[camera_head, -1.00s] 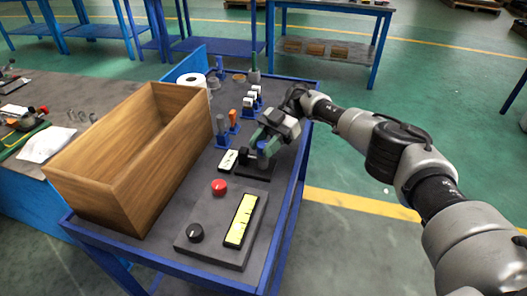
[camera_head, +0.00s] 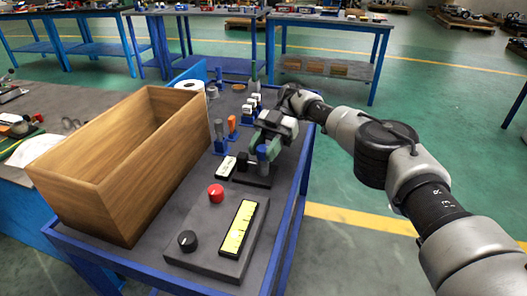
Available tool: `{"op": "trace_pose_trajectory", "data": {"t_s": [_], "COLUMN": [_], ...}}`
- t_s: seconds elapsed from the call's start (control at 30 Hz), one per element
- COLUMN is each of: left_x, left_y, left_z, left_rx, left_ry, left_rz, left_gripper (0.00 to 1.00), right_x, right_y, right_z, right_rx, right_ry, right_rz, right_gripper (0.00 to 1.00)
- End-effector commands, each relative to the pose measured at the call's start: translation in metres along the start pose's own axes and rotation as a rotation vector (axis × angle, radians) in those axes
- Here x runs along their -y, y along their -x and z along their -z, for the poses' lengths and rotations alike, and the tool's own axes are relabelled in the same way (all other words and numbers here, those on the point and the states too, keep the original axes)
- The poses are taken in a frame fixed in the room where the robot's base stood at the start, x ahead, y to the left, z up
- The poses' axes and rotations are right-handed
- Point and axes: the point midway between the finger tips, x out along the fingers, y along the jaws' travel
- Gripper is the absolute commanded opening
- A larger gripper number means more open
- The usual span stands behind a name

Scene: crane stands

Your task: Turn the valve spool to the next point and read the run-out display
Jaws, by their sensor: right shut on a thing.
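My right gripper (camera_head: 268,140) is at a small dark fixture with a blue upright post (camera_head: 262,156) on the blue cart. It is shut on the valve spool, which the gripper and fixture mostly hide, so its angle cannot be told. A small white display box (camera_head: 226,168) lies just left of the fixture; any reading on it is too small to make out. My left gripper is not in view.
A grey control box with a red button (camera_head: 215,193), a black knob (camera_head: 187,240) and a yellow panel (camera_head: 240,228) sits at the cart's near end. A tall open wooden box (camera_head: 130,165) fills the left side. Small blue stands (camera_head: 221,145) stand behind.

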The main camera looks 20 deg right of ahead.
Motion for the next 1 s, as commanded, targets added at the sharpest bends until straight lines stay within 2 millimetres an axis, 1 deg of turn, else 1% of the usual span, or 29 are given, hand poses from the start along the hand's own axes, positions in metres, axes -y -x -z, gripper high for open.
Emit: {"op": "trace_pose_trajectory", "data": {"t_s": [0.43, 0.47, 0.6, 0.87, 0.97, 1.0], "left_x": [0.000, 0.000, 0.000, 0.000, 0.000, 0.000], "left_y": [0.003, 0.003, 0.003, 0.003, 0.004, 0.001], "left_z": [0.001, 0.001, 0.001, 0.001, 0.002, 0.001], "left_rx": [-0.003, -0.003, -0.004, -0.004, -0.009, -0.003], "left_ry": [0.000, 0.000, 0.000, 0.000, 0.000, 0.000], "left_rz": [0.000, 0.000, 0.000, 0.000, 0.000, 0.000], "left_gripper": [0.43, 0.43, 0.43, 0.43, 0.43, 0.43], "right_x": [0.000, 0.000, 0.000, 0.000, 0.000, 0.000], "right_y": [-0.002, -0.002, -0.002, -0.001, 0.002, 0.004], "right_z": [-0.002, -0.002, -0.001, 0.000, 0.005, 0.009], "right_rx": [0.000, 0.000, 0.000, 0.000, 0.001, 0.001], "right_ry": [-0.002, -0.002, -0.002, 0.000, 0.000, 0.001], "right_rz": [0.009, 0.009, 0.007, 0.004, 0.004, 0.004], "right_gripper": [0.12, 0.40, 0.61, 0.61, 0.61, 0.61]}}
